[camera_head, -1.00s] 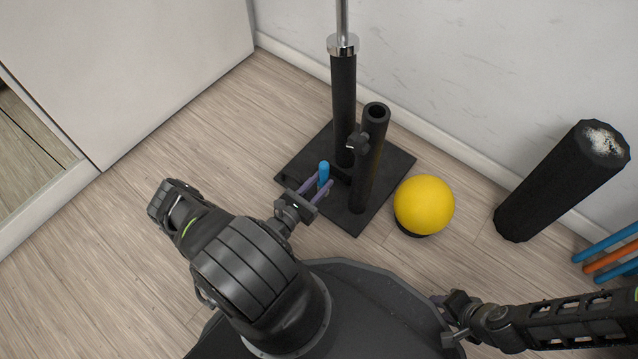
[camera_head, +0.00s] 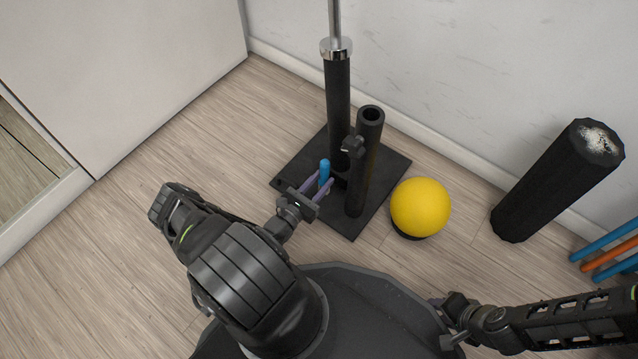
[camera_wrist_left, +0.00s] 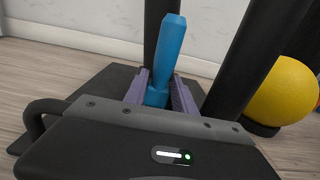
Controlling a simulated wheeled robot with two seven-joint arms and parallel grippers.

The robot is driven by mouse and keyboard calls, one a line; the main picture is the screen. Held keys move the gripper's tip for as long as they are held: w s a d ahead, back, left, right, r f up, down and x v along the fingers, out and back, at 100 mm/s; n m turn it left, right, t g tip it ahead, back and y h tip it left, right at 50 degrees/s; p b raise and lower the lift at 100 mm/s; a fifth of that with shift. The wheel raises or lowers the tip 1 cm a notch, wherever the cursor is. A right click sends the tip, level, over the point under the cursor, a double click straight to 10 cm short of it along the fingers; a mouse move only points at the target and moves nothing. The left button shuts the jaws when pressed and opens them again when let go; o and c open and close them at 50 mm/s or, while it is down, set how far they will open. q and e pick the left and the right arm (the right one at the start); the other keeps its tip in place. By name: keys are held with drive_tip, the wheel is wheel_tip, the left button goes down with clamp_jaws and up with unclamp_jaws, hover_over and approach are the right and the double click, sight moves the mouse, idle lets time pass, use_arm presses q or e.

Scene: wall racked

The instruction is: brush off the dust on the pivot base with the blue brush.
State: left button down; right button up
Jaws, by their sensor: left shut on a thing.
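The pivot base is a flat black square plate (camera_head: 383,198) on the floor, with two black upright tubes on it. My left gripper (camera_head: 321,183) is over the plate's left part, shut on the blue brush (camera_head: 324,168). The blue handle stands up between the purple fingers; it also shows in the left wrist view (camera_wrist_left: 169,50), slightly tilted. The brush's lower end is hidden, so I cannot tell if it touches the plate. I cannot make out dust on the plate. My right gripper (camera_head: 447,319) is at the lower right, apart from the plate; its jaws are unclear.
A yellow ball (camera_head: 420,207) on a dark stand sits right of the plate. The tubes (camera_head: 338,110) rise close to my left gripper. Floor at left is clear.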

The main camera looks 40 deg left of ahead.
sight(322, 169)
use_arm(q)
drive_tip(key=shift+w, duration=0.25)
drive_tip(key=shift+w, duration=0.6)
drive_tip(key=shift+w+f+b, duration=0.1)
drive_tip(key=shift+w+b, duration=0.2)
drive_tip(key=shift+w, duration=0.35)
drive_tip(key=shift+a, duration=0.1)
wheel_tip(322, 169, up, 7)
drive_tip(key=p, duration=0.6)
drive_tip(key=shift+w+p, duration=0.1)
drive_tip(key=shift+p, duration=0.25)
